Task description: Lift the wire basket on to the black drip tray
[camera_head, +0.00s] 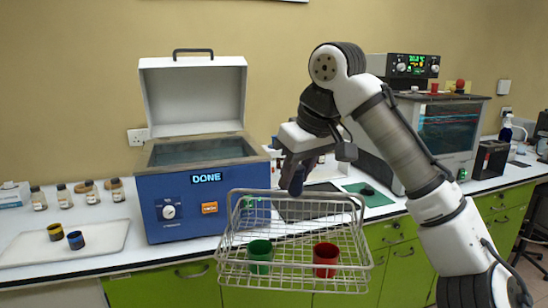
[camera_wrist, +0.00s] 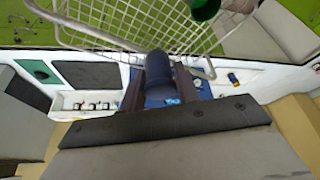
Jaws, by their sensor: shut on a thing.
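The wire basket (camera_head: 295,262) hangs in the air in front of the counter, roughly level. A green cup (camera_head: 260,256) and a red cup (camera_head: 326,260) are in it. My gripper (camera_head: 294,180) is shut on the basket's dark blue handle grip (camera_wrist: 158,72), which also shows in the wrist view between the fingers. The black drip tray (camera_head: 322,209) lies on the counter behind the basket, partly hidden by its wires. The tray shows in the wrist view (camera_wrist: 88,76), left of the handle.
The blue bath (camera_head: 205,205) stands left of the drip tray, lid up, display reading "DONE". A pale tray (camera_head: 100,243) with two small cups lies farther left. A green mat (camera_head: 372,198) and a glass-fronted instrument (camera_head: 447,130) are to the right. Bottles stand behind the pale tray.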

